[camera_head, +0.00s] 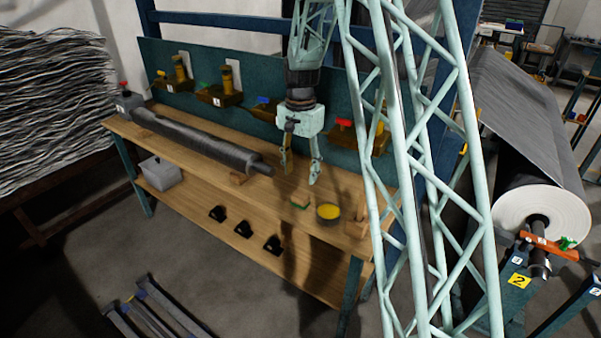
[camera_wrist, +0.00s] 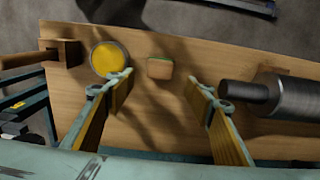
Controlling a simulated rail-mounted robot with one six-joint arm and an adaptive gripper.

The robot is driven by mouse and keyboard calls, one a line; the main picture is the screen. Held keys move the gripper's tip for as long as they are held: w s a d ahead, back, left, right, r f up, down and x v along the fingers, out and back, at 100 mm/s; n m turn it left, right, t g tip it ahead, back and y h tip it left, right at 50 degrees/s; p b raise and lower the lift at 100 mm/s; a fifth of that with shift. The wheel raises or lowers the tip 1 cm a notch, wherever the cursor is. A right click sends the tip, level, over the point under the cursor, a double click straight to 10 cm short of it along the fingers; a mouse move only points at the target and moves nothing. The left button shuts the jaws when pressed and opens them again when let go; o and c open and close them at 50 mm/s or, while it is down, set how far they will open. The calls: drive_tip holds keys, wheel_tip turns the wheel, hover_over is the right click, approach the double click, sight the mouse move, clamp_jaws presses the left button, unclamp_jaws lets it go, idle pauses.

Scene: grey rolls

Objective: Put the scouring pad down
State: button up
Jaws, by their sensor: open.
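The scouring pad (camera_wrist: 160,68), a small tan block with a green edge, lies on the wooden bench top (camera_wrist: 155,115). In the head view its green edge (camera_head: 300,205) shows near the bench's front edge. My gripper (camera_head: 300,172) is open and empty, pointing down above the bench. In the wrist view its two fingers (camera_wrist: 157,82) are spread wide, and the pad shows between and just beyond the fingertips, apart from both.
A round yellow-topped tin (camera_wrist: 108,59) stands left of the pad in the wrist view. A grey roller (camera_head: 195,138) lies along the bench. A wooden hammer-like piece (camera_wrist: 60,54) is at the bench's end. Yellow-brown holders (camera_head: 222,90) line the blue back panel.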

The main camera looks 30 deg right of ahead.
idle(0.4)
drive_tip(key=s+a+r+n+t, duration=0.1)
drive_tip(key=s+a+r+n, duration=0.1)
drive_tip(key=s+a+r, duration=0.45)
drive_tip(key=s+a+r+n, duration=0.2)
drive_tip(key=s+a+r, duration=0.1)
drive_tip(key=s+r, duration=0.55)
drive_tip(key=s+a+r+n+t, duration=0.15)
drive_tip(key=s+a+r, duration=0.3)
drive_tip(key=r, duration=0.45)
drive_tip(key=s+a+r+n, duration=0.1)
drive_tip(key=s+a+n, duration=0.1)
drive_tip(key=s, duration=0.7)
drive_tip(key=s+a+r+n+t, duration=0.1)
drive_tip(key=s+a+r+n, duration=0.1)
drive_tip(key=s, duration=0.6)
drive_tip(key=s+a+r+n, duration=0.1)
drive_tip(key=s+a+n, duration=0.2)
drive_tip(key=s, duration=0.6)
drive_tip(key=shift+s+r, duration=0.25)
drive_tip(key=shift+s, duration=0.1)
